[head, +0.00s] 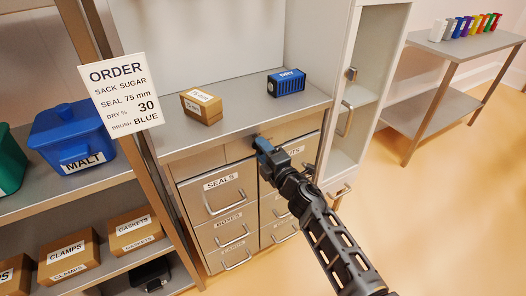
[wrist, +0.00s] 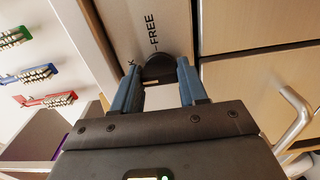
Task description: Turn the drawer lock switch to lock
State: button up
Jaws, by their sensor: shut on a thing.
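The drawer lock switch, a dark round knob (wrist: 159,68), sits on the panel of the drawer cabinet. In the wrist view the word FREE and a partly hidden word ending in K are printed by it. My gripper (wrist: 160,82) has its two blue fingers on either side of the knob, shut on it. The knob's pointing direction is hidden. In the head view my gripper (head: 262,145) reaches to the strip just under the worktop, above the drawers, and covers most of the switch.
The SEALS drawer (head: 218,195) and several others below look shut, with protruding handles. A small carton (head: 201,106) and a blue DRY box (head: 287,83) stand on the worktop. An open cabinet door (head: 343,110) is at right. Shelves with bins (head: 72,138) are at left.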

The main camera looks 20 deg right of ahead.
jog(key=shift+f, duration=0.1)
dwell(0.3)
jog(key=o, duration=1.1)
jog(key=shift+c, duration=0.2)
jog(key=shift+s, duration=0.15)
jog(key=s+p, duration=0.2)
jog(key=s, duration=0.5)
jog(key=shift+s+d, duration=0.25)
jog(key=shift+d, duration=0.2)
jog(key=s+a+m, duration=0.2)
jog(key=s+m, duration=0.1)
jog(key=s, duration=0.6)
jog(key=s+a+m+h, duration=0.1)
jog(key=s+m, duration=0.3)
jog(key=s, duration=0.6)
jog(key=s+a+m, duration=0.2)
jog(key=s+m, duration=0.1)
jog(key=s, duration=0.6)
jog(key=s+d+r+m+g, duration=0.1)
jog(key=s+r+m, duration=0.3)
jog(key=s+r, duration=0.3)
jog(key=s+d+r+m+g+h, duration=0.1)
jog(key=s+r+m, duration=0.4)
jog(key=s, duration=0.7)
jog(key=shift+s+d+r+g, duration=0.25)
jog(key=shift+r+g, duration=0.25)
jog(key=shift+r, duration=0.35)
